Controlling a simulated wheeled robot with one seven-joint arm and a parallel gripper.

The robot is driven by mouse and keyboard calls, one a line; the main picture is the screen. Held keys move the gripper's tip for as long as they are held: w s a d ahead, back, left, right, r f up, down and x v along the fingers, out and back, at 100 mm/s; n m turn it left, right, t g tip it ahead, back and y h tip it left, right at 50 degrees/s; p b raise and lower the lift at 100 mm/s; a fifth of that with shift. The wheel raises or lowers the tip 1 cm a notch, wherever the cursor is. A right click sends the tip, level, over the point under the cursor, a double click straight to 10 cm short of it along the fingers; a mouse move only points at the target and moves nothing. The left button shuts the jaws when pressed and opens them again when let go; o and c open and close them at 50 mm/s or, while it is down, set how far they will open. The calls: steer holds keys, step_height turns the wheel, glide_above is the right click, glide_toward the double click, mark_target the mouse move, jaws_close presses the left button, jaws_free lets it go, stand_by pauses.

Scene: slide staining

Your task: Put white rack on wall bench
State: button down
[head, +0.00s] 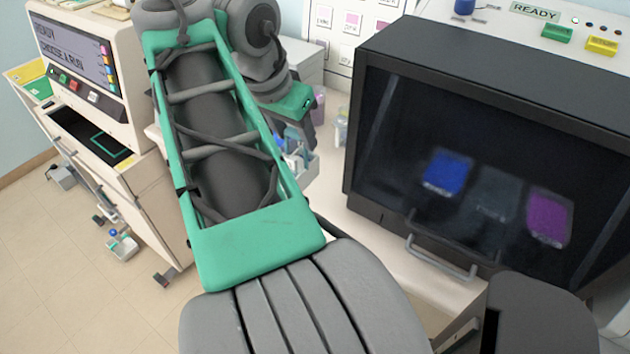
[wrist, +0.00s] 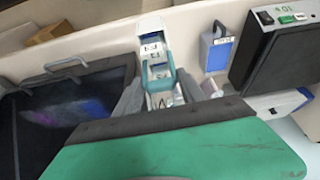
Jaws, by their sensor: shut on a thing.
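A small white rack (head: 304,172) shows behind my arm in the head view, with blue and teal parts in it. In the wrist view the rack (wrist: 152,32) has a teal handle and stands out between my fingers. My gripper (wrist: 162,88) is shut on the rack near its handle. In the head view my arm and the gripper's green palm hide much of the hold. A pale bench (head: 425,291) runs beneath the dark-windowed cabinet and along the wall. I cannot tell whether the rack touches the bench.
The dark-windowed cabinet (head: 480,130), with a front handle, fills the right; blue and purple items show inside. A beige machine (head: 92,65) with a screen stands left. Small bottles (head: 341,127) stand behind. The wrist view shows a blue-white box (wrist: 215,50) and a black device (wrist: 278,45).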

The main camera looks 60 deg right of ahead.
steer(key=shift+s+d+f, duration=0.1)
steer(key=shift+s+d, duration=0.05)
steer(key=shift+s, duration=0.1)
steer(key=w+d+f+b, duration=0.3)
steer(key=d+f, duration=1)
steer(key=shift+d, duration=0.2)
steer(key=c, duration=0.7)
jaws_free()
